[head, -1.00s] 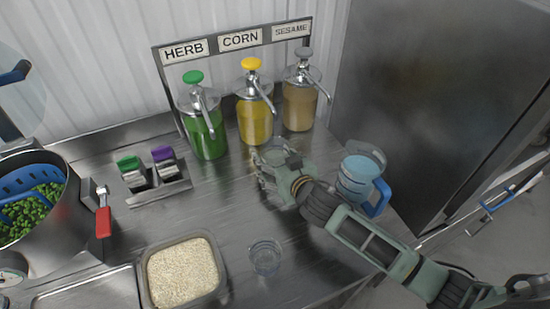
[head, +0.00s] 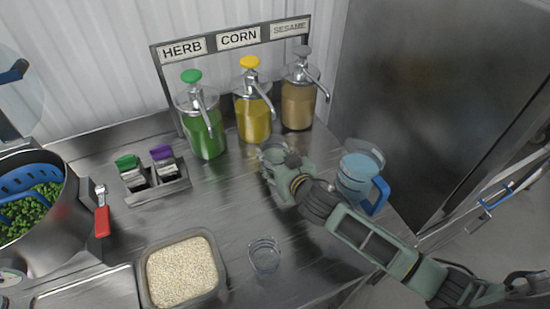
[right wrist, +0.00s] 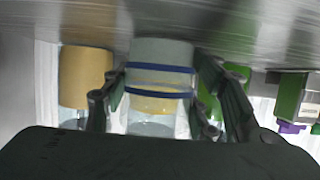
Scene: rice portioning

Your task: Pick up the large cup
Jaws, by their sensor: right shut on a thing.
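The large cup (right wrist: 160,85) is clear with blue bands and stands between the two fingers of my right gripper (right wrist: 165,98) in the right wrist view, which appears upside down. In the head view, the large cup (head: 272,149) is mostly hidden behind my right gripper (head: 280,170), in front of the corn dispenser. The gripper is shut on it from the sides. A smaller clear cup (head: 264,256) stands apart on the counter, nearer the front edge. My left gripper is not in view.
Herb (head: 204,133), corn (head: 252,120) and sesame (head: 298,105) dispensers stand behind. A pitcher with a blue handle (head: 380,196) is close to my right arm. A rice tub (head: 221,285) and a pot of peas (head: 72,225) are left.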

